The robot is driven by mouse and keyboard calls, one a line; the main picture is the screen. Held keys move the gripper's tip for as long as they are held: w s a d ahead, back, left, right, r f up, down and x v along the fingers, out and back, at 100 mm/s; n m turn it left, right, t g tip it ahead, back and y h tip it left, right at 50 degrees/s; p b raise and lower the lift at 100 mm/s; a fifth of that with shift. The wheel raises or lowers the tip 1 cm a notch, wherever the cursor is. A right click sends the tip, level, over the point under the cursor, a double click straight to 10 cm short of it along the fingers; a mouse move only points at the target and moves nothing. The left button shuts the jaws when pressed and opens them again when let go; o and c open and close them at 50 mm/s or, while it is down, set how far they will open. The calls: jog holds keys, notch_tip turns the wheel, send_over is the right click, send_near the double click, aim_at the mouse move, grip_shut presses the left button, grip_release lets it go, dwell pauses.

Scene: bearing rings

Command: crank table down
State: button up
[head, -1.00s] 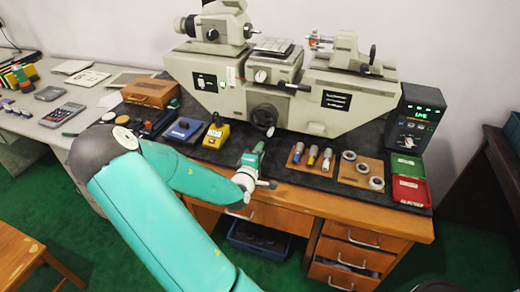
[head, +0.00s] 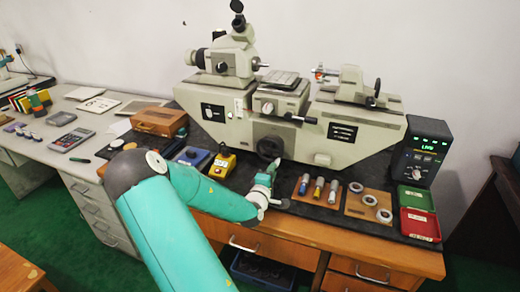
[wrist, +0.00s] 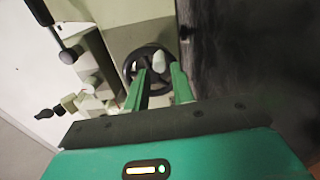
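The large grey measuring machine (head: 235,120) stands on the dark mat at the back of the desk. Its small table (head: 283,77) sits at the middle. A black handwheel (head: 270,147) is on its front, below the table. In the wrist view the handwheel (wrist: 132,68) has a pale crank knob (wrist: 159,62) on its right side. My gripper (head: 273,167) is just in front of and below the wheel. In the wrist view my gripper (wrist: 158,72) is open, its two green fingers apart, with the knob appearing between their tips. I cannot tell whether they touch it.
Right of my gripper lie a wooden board with several plugs (head: 318,190) and a board of rings (head: 368,202). A yellow box (head: 222,165) and blue box (head: 193,157) are to the left. A display unit (head: 425,150) and red-green case (head: 418,222) stand right.

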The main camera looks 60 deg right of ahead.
jog(key=shift+w+d, duration=0.2)
jog(key=shift+d, duration=1.25)
jog(key=shift+d+r, duration=0.1)
jog(key=shift+d, duration=0.1)
jog(key=shift+s+r+n, duration=0.25)
jog(key=shift+r+n, duration=0.6)
jog(key=shift+n, duration=0.15)
jog(key=shift+w+r+n, duration=0.15)
jog(key=shift+r+n, duration=0.75)
jog(key=r+n, duration=0.1)
jog(key=w+r+n, duration=0.1)
jog(key=shift+a+n, duration=0.15)
jog(key=shift+n, duration=0.15)
jog(key=shift+w+a+r+n, duration=0.1)
jog(key=shift+w+r+n, duration=0.35)
jog(key=shift+w+n, duration=0.35)
jog(key=shift+w+a+r+n, duration=0.1)
jog(key=shift+w+r+n, duration=0.05)
jog(key=shift+w+n, duration=0.55)
jog(key=shift+w+a+r+n, duration=0.15)
jog(key=shift+w+n, duration=0.35)
jog(key=shift+n, duration=0.4)
jog(key=s+a, duration=0.1)
jog(key=a, duration=0.7)
jog(key=shift+s, duration=0.3)
